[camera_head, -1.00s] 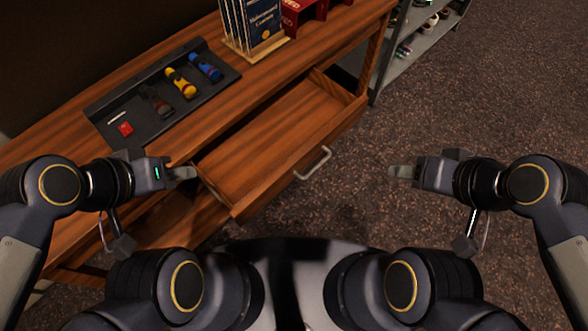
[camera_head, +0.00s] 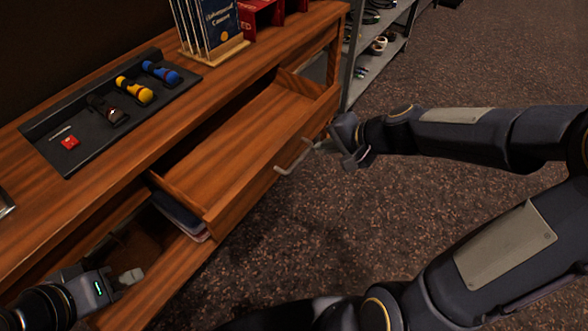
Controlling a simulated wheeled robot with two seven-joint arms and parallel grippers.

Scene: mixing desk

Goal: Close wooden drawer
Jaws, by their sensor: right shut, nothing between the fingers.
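The wooden drawer (camera_head: 232,132) is pulled out of the desk and looks empty inside. Its metal handle (camera_head: 294,160) is on the front panel, facing right. My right gripper (camera_head: 328,147) is at the handle's upper end, close to the drawer front; I cannot tell whether it touches. Its fingers are shut with nothing between them. My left gripper (camera_head: 126,280) is at the lower left, in front of the desk's lower part and away from the drawer. Its fingers look close together, but their gap is not clear.
The wooden desk (camera_head: 60,205) holds a black tray (camera_head: 75,128) with several small items and a book rack (camera_head: 215,50). Below the drawer is an open compartment with folders (camera_head: 180,215). A grey shelf (camera_head: 375,65) stands behind. The floor at right is free.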

